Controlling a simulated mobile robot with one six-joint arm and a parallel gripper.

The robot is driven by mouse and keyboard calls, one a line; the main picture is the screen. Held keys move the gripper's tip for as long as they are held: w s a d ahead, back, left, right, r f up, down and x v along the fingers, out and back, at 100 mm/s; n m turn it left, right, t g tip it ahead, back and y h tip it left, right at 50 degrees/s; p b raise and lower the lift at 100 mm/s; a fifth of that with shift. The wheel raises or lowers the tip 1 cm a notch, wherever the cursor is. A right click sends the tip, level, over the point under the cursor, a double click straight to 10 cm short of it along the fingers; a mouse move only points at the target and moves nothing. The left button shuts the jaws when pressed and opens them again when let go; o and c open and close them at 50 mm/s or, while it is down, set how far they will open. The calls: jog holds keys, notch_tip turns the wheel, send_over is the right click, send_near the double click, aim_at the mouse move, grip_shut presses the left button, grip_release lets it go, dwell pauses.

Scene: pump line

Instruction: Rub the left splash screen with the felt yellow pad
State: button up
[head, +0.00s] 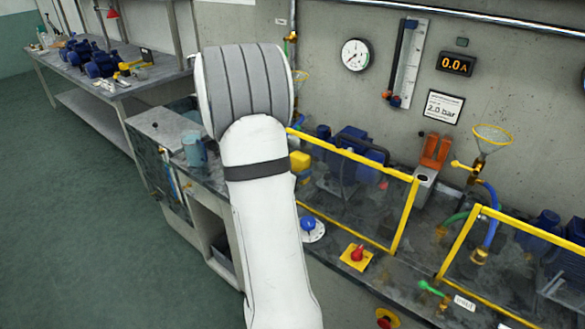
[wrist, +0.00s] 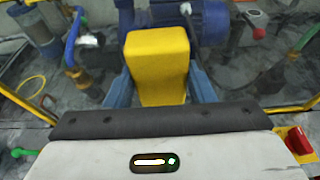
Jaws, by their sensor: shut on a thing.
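My gripper (wrist: 160,92) is shut on the felt yellow pad (wrist: 155,65), a yellow block held between its two blue fingers. In the head view the pad (head: 300,161) shows just right of my white arm, by the upper left part of the left splash screen; the fingers are hidden behind the arm there. The left splash screen (head: 405,215) is a clear upright pane in a yellow frame along the bench front. My arm covers its left edge. I cannot tell whether the pad touches the pane.
A blue pump (head: 352,150) stands behind the left screen. A red knob on a yellow plate (head: 357,257) and a blue knob (head: 310,227) sit in front. A second yellow-framed screen (head: 458,243) stands to the right, near a green lever (head: 430,288). A mug (head: 194,150) stands left of my arm.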

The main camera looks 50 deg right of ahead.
aim_at(314, 171)
jog(key=shift+s+d+b, duration=0.15)
jog(key=shift+s+b, duration=0.4)
jog(key=shift+s, duration=0.4)
jog(key=shift+s+d+b, duration=0.1)
jog(key=shift+s+b, duration=0.4)
jog(key=shift+s, duration=0.4)
jog(key=shift+w, duration=0.1)
jog(key=shift+w+a+r, duration=0.1)
jog(key=shift+w, duration=1.1)
jog(key=shift+w+a, duration=0.1)
jog(key=shift+w, duration=1.1)
jog(key=shift+w+a, duration=0.1)
jog(key=shift+w, duration=1.15)
jog(key=a, duration=0.6)
jog(key=shift+s, duration=0.3)
jog(key=shift+a, duration=0.1)
